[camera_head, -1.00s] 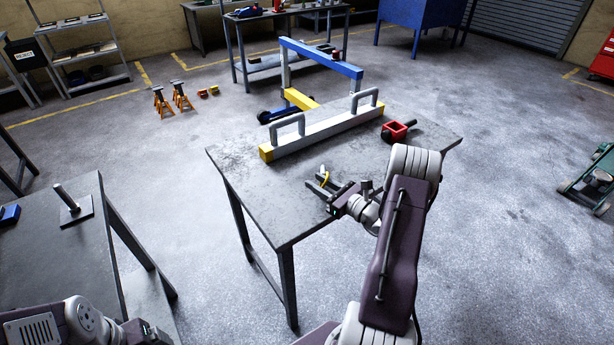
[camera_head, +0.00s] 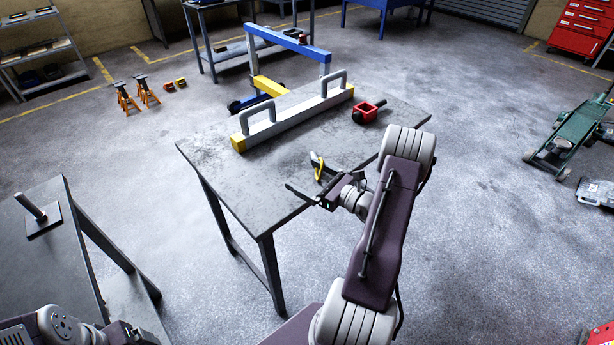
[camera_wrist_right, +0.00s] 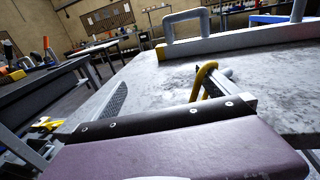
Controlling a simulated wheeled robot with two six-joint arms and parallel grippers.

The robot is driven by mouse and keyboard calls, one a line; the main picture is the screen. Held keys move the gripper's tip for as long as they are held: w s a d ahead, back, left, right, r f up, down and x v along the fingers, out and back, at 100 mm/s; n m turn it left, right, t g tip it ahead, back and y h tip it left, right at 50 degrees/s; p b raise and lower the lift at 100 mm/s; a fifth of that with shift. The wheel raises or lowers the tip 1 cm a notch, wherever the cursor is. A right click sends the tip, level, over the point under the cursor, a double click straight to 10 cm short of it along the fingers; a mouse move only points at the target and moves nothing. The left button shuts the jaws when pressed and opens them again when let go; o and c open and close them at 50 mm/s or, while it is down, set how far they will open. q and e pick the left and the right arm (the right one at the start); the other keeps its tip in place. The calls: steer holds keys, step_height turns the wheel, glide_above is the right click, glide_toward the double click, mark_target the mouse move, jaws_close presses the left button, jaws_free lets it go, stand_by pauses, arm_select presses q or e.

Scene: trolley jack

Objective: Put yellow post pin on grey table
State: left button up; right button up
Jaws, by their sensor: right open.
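The yellow post pin (camera_head: 319,169) is a small bent yellow hook at the near right edge of the grey table (camera_head: 220,165). In the right wrist view the pin (camera_wrist_right: 203,80) shows as a yellow loop with a grey shaft end, seen against the tabletop. My right gripper (camera_head: 302,172) is open, its fingers spread low over the table edge. The pin is beside the far finger; I cannot tell whether they touch. The body of my left gripper (camera_head: 128,334) shows at the bottom left, with its fingers hidden.
A grey beam with two handles and yellow ends (camera_head: 290,118) lies along the table's back, before a blue frame (camera_head: 290,45). A second table (camera_head: 70,255) with an upright post stands left. The table's front left is clear.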

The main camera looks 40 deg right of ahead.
steer(key=v, duration=0.9)
steer(key=shift+d, duration=0.1)
steer(key=shift+c, duration=0.3)
jaws_close()
stand_by(1.1)
